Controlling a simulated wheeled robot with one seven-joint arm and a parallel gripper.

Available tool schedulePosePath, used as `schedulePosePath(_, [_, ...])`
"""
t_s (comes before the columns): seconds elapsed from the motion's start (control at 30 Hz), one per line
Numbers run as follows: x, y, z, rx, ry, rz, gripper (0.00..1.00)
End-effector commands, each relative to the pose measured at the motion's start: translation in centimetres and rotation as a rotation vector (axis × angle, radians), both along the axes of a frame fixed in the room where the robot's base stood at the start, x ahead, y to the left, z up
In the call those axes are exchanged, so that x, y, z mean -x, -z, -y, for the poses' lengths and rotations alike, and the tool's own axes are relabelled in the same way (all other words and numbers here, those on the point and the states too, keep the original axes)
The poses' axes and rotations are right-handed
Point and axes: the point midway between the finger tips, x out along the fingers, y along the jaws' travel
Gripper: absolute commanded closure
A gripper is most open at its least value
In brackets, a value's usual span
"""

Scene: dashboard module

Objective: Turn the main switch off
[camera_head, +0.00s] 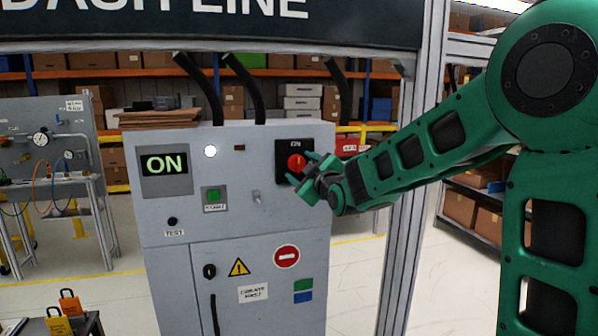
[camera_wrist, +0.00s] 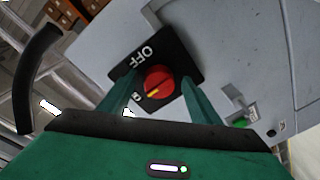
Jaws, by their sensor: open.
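The main switch is a red rotary knob (camera_head: 295,163) on a black plate at the upper right of the grey cabinet's front. In the wrist view the knob (camera_wrist: 159,78) has a yellow mark pointing toward the partly hidden label at the plate's lower left, away from the "OFF" label (camera_wrist: 145,57). The head view shows "ON" above the knob. My gripper (camera_head: 311,167) is open at the switch, its green fingers (camera_wrist: 158,92) on either side of the knob. I cannot tell whether they touch it. The display (camera_head: 166,165) reads "ON".
The cabinet (camera_head: 240,222) also carries a lit white lamp (camera_head: 210,151), a green button (camera_head: 213,195), a small toggle (camera_head: 256,197) and a black test button (camera_head: 172,221). A frame post (camera_head: 408,220) stands right of the cabinet, near my arm. Black cables rise from the cabinet top.

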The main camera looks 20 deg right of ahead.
Motion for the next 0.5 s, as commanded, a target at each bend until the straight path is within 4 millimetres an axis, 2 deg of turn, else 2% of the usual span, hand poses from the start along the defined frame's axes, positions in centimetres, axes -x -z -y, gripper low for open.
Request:
schedulePosePath(0.13, [0.01,-0.01,0.01,0.0,0.0,0.0,0.43])
schedulePosePath(0.3, [0.02,0.0,0.0,0.0,0.0,0.0,0.84])
schedulePosePath(0.5, [0.03,0.03,-0.22,-0.004,-0.001,0.0,0.84])
